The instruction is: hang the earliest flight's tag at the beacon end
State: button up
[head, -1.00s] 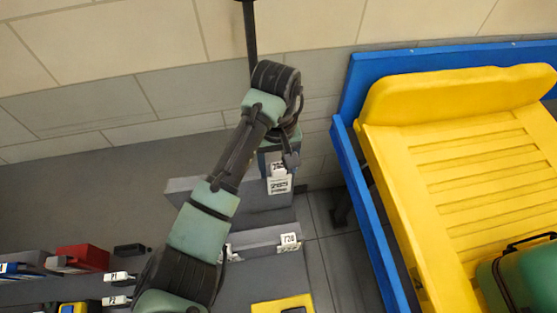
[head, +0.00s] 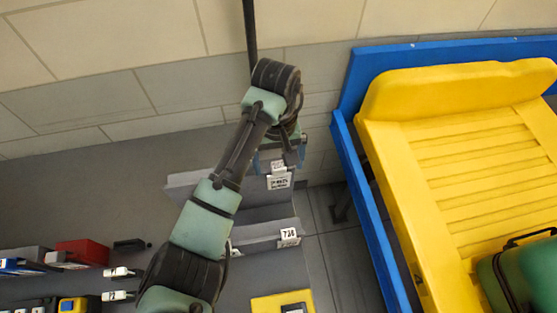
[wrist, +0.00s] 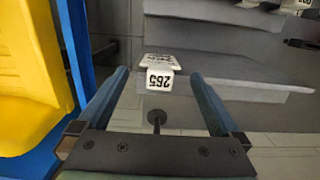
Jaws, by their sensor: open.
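A white tag (head: 280,181) with a black number hangs at the right end of the upper grey rail (head: 190,183). In the wrist view the tag (wrist: 160,80) reads 265, upside down, and lies between my fingertips with clear gaps to both sides. My gripper (head: 281,156) is open just above and around this tag. A second white tag (head: 288,236) sits at the right end of the lower rail; its number looks like 728. Two more small white tags (head: 118,272) (head: 116,295) are at lower left. No beacon can be made out, and no flight times are legible.
A yellow slatted tray (head: 470,170) in a blue frame (head: 350,150) stands at right, with a green case (head: 528,275) on it. A dark pole (head: 250,35) rises by the wall. Red (head: 83,252) and other small items lie at lower left.

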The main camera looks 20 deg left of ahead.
notch_tip(320, 180, up, 13)
jog(key=p, duration=0.3)
jog(key=shift+w+a+p, duration=0.25)
jog(key=shift+w+p, duration=0.05)
jog(key=shift+w, duration=0.1)
jog(key=w+d+r+m+t+h+b, duration=0.1)
jog(key=w+d+r+m+t, duration=0.15)
jog(key=w+d, duration=0.25)
jog(key=w+d+r+m+t+b, duration=0.1)
jog(key=w+d+r+t, duration=0.2)
jog(key=w+d+t, duration=0.15)
jog(key=w+d+r+m+t+h+b, duration=0.1)
jog(key=w+d+r+t, duration=0.1)
jog(key=d+r+t, duration=0.45)
jog(key=w+d+r+m+t+h+b, duration=0.1)
jog(key=w+d+r+m, duration=0.15)
jog(key=r, duration=0.75)
jog(key=s+d+r+t+h, duration=0.1)
jog(key=s+r+t, duration=0.4)
jog(key=r, duration=0.6)
jog(key=s+a+r+t+y+b, duration=0.1)
jog(key=s+a+r+t+y, duration=0.1)
jog(key=s+r+t, duration=0.2)
jog(key=s+a+r+t+y+b, duration=0.1)
jog(key=s+a+r+t+y, duration=0.1)
jog(key=s+r+t, duration=0.2)
jog(key=s+r, duration=0.3)
jog(key=s, duration=0.4)
jog(key=shift+a+r, duration=0.3)
jog(key=shift+a, duration=0.1)
